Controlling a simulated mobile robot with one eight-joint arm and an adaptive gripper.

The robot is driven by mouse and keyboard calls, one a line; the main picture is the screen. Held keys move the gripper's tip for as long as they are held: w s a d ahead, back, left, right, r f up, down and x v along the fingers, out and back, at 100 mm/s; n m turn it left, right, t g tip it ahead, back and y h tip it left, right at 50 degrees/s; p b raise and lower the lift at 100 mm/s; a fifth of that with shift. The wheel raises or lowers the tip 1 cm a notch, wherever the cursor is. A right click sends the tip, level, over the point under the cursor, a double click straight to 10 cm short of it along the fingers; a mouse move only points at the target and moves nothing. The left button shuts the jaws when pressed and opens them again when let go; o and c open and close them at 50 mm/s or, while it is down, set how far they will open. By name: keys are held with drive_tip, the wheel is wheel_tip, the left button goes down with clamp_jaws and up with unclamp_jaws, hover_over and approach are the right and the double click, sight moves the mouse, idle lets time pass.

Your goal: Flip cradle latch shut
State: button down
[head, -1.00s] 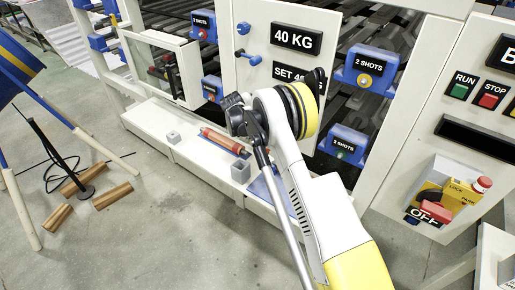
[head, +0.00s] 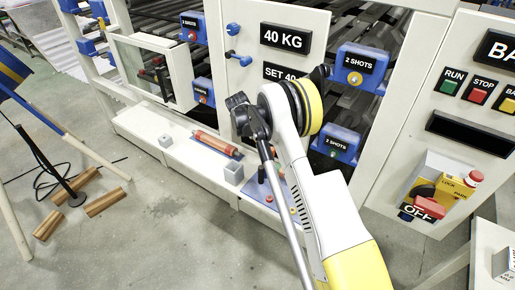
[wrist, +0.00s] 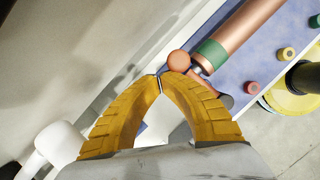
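In the wrist view, my gripper (wrist: 160,77) has two ridged yellow fingers with their tips together, and I see no object held. A copper cylinder with a green band (wrist: 240,32) lies on a blue plate at upper right. A round copper knob (wrist: 178,61) sits at the banded end, just beyond the fingertips; I cannot tell whether they touch. A darker part beside it is partly hidden by the right finger. I cannot tell which part is the latch or how it stands. In the head view, a copper-orange cylinder (head: 217,143) lies on the white ledge; my arm hides my gripper.
A grey open block (head: 234,174) and a smaller grey block (head: 166,141) stand on the ledge (head: 185,160). Red, orange and green knobs (wrist: 285,54) sit on the blue plate. A white panel (head: 270,80) rises behind my arm. The floor (head: 150,225) in front is mostly clear.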

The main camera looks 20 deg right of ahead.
drive_tip(key=shift+s+d, duration=0.3)
drive_tip(key=shift+d, duration=0.2)
drive_tip(key=shift+r, duration=0.1)
drive_tip(key=s+a+r+m+t+y, duration=0.1)
drive_tip(key=s+a+r+m, duration=0.15)
drive_tip(key=r, duration=0.85)
drive_tip(key=s+a+r+m+t, duration=0.1)
drive_tip(key=s+a+r, duration=0.3)
drive_tip(key=r, duration=0.7)
drive_tip(key=s+a+r+m+t+y, duration=0.15)
drive_tip(key=s+r+m, duration=0.25)
drive_tip(key=s, duration=0.6)
drive_tip(key=s+a+r+m+t+y, duration=0.1)
drive_tip(key=s+a+r+m+t, duration=0.1)
drive_tip(key=s+r+m, duration=0.5)
drive_tip(key=s+a+f+m+t, duration=0.1)
drive_tip(key=s+f, duration=0.2)
drive_tip(key=s, duration=0.3)
drive_tip(key=s+a+f+m, duration=0.1)
drive_tip(key=s+f+m, duration=0.1)
drive_tip(key=s, duration=0.5)
drive_tip(key=shift+s+a+f+t+y, duration=0.3)
drive_tip(key=shift+a+f+t+y, duration=0.05)
drive_tip(key=shift+f+y, duration=0.1)
